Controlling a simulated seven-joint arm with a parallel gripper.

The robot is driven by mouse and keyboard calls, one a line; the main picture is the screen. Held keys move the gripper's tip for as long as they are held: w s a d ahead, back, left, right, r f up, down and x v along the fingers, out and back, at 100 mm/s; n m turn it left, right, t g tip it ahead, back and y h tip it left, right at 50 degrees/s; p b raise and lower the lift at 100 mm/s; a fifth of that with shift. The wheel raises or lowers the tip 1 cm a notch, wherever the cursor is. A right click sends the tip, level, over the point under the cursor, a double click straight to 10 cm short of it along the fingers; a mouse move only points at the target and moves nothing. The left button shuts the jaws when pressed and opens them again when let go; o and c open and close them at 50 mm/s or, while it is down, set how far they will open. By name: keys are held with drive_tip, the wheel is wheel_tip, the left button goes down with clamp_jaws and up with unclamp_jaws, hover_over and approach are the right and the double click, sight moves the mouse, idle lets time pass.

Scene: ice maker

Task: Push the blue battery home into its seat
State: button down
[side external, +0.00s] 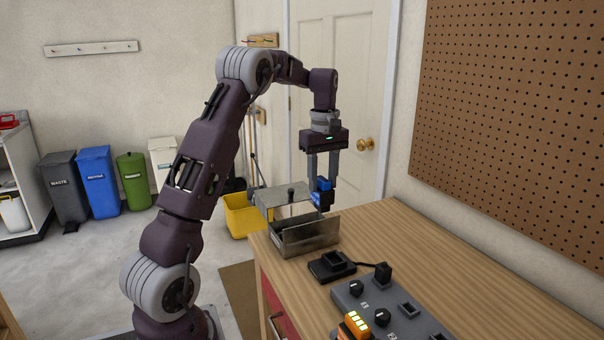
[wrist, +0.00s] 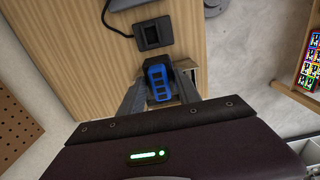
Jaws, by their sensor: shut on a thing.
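The blue battery (side external: 322,196) is between the fingers of my gripper (side external: 321,180), above the right end of a metal box on the bench. My gripper points down and is shut on it. In the wrist view, the blue battery (wrist: 158,84) sits between the two grey fingers of my gripper (wrist: 160,92), with dark slots on its face. A black dock (side external: 332,265) with a square socket lies on the bench, apart from the battery. The dock also shows in the wrist view (wrist: 153,33), its socket empty.
The bench (side external: 450,260) at right is clear.

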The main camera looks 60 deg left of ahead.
drive_tip(key=w+d, duration=0.1)
drive_tip(key=d, duration=0.5)
wheel_tip(320, 180, down, 11)
drive_tip(key=shift+a+f, duration=0.2)
drive_tip(key=shift+a, duration=0.05)
drive_tip(key=shift+f, duration=1.3)
idle(0.7)
drive_tip(key=c, duration=0.8)
unclamp_jaws()
drive_tip(key=shift+o, duration=0.2)
